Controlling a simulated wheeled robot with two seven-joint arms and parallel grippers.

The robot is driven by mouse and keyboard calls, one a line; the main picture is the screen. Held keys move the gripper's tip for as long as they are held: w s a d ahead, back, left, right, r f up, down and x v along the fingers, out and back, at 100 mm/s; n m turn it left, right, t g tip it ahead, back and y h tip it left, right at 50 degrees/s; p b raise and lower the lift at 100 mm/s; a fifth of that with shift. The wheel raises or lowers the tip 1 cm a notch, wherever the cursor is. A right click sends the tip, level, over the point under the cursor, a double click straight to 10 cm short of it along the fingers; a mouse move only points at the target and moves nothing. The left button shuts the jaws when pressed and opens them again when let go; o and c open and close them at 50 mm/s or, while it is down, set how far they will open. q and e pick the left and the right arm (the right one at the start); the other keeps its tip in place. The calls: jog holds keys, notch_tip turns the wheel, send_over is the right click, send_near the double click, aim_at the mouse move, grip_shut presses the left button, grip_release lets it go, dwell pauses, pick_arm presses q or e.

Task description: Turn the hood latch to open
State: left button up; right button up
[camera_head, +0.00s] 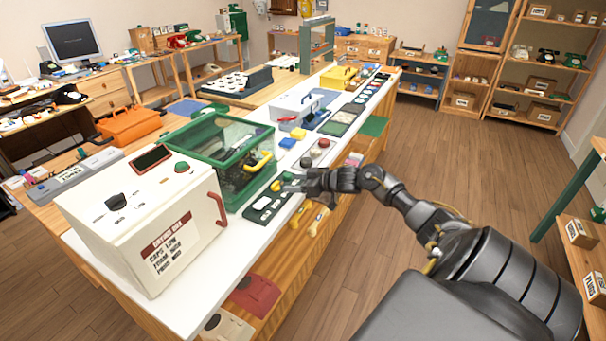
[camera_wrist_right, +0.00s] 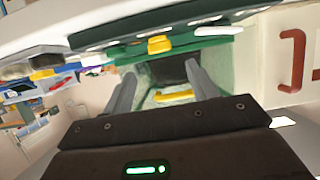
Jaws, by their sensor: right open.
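The green-framed case with a clear hood (camera_head: 205,137) stands on the white bench top, with dark parts inside. A curved yellow handle (camera_head: 260,161) sits on its near side, and a small yellow piece (camera_head: 276,185) shows lower down by my right gripper (camera_head: 297,183). I cannot tell for sure which yellow part is the latch. In the wrist view my right gripper (camera_wrist_right: 160,85) is open, with a yellow bar (camera_wrist_right: 173,97) of the case showing between its fingers, apparently not gripped. Another yellow piece (camera_wrist_right: 158,44) lies beyond the fingertips. My left gripper is out of view.
A white oven-like box (camera_head: 150,220) with a red handle stands close left of the case. A dark tray (camera_head: 268,206) lies at the bench edge under my right gripper. Blue and yellow blocks (camera_head: 293,137) sit farther along the bench.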

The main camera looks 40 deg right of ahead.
jog(key=shift+v, duration=1.55)
